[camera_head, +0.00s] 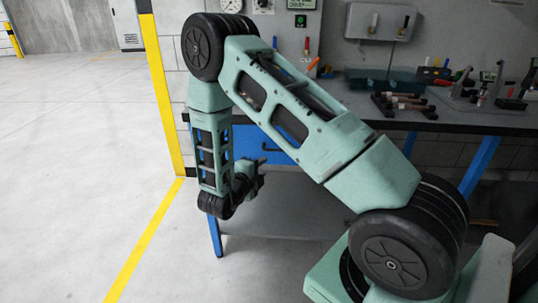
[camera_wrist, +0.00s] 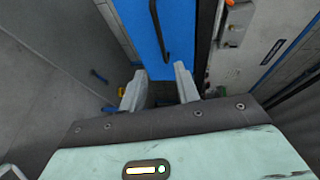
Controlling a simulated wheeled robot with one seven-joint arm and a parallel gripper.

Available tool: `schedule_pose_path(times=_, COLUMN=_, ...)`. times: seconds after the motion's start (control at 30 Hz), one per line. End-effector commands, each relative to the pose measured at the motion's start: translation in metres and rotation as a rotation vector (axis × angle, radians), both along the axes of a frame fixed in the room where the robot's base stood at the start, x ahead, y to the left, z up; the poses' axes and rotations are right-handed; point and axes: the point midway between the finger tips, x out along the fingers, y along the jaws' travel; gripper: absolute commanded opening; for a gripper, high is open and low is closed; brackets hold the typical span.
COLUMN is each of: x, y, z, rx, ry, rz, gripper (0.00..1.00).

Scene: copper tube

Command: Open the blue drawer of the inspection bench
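The blue drawer (camera_head: 246,143) is under the left part of the inspection bench's worktop (camera_head: 345,101), partly hidden behind my arm in the head view. Its front looks flush with the bench, as if closed. In the wrist view the blue front (camera_wrist: 145,28) fills the top middle, with a dark bar handle (camera_wrist: 167,38) along it. My gripper (camera_wrist: 159,80) is open, its two pale fingers apart with nothing between them. The handle appears ahead of the fingertips, apart from them. In the head view my gripper (camera_head: 257,170) is small and dark, in front of the drawer.
Tools and copper pieces (camera_head: 403,102) lie on the worktop, beside a dark teal case (camera_head: 385,80). A blue bench leg (camera_head: 216,236) stands below my gripper. The floor left of the yellow line (camera_head: 146,238) is clear.

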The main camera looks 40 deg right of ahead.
Motion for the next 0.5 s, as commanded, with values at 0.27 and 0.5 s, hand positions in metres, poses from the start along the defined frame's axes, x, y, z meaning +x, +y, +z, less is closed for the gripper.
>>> schedule_pose_path(times=0.27, x=0.01, y=-0.036, z=-0.005, rx=-0.005, ry=-0.003, rz=-0.007, gripper=0.32)
schedule_pose_path(times=0.5, x=0.025, y=-0.083, z=-0.014, rx=-0.002, ry=-0.002, rz=-0.005, gripper=0.32)
